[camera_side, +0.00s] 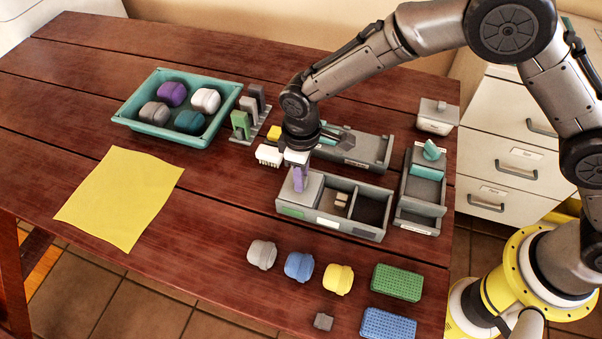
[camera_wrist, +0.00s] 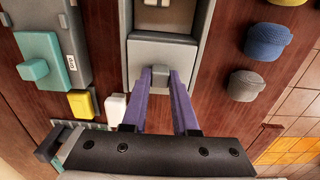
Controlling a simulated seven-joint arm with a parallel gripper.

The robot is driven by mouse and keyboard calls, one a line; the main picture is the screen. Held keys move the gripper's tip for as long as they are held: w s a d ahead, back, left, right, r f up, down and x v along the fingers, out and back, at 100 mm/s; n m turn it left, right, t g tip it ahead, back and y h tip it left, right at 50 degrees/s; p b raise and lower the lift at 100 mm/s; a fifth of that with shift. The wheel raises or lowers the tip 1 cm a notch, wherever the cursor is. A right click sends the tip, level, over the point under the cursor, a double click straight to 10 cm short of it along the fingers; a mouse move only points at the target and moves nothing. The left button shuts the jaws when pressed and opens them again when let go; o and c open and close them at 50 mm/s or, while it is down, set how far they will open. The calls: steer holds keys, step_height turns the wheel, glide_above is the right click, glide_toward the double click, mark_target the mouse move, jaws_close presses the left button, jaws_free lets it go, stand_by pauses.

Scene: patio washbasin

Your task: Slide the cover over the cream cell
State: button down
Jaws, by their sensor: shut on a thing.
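A grey three-cell box (camera_side: 345,232) stands on the table, with green, whitish and dark labels along its front. A light grey cover (camera_side: 309,188) lies over its left cell, above the green label; it also shows in the wrist view (camera_wrist: 143,55). The middle cell, above the whitish label, is open and holds small cream blocks (camera_side: 341,199). The right cell (camera_side: 370,210) is open and looks dark and empty. My gripper (camera_side: 299,180) points down at the cover. In the wrist view its purple fingers (camera_wrist: 160,82) are closed on the cover's grey knob (camera_wrist: 160,74).
A second grey box (camera_side: 352,152) lies behind, and one with a teal cover (camera_side: 425,187) stands close at right. White and yellow blocks (camera_side: 269,155) sit left of my gripper. Rounded items (camera_side: 299,267) and sponges (camera_side: 397,282) lie in front. A teal tray (camera_side: 150,128) stands left.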

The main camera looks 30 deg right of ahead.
steer(key=s+d, duration=0.5)
steer(key=shift+s+d, duration=0.25)
steer(key=c, duration=0.7)
jaws_free()
step_height(320, 180, up, 14)
steer(key=shift+w, duration=0.1)
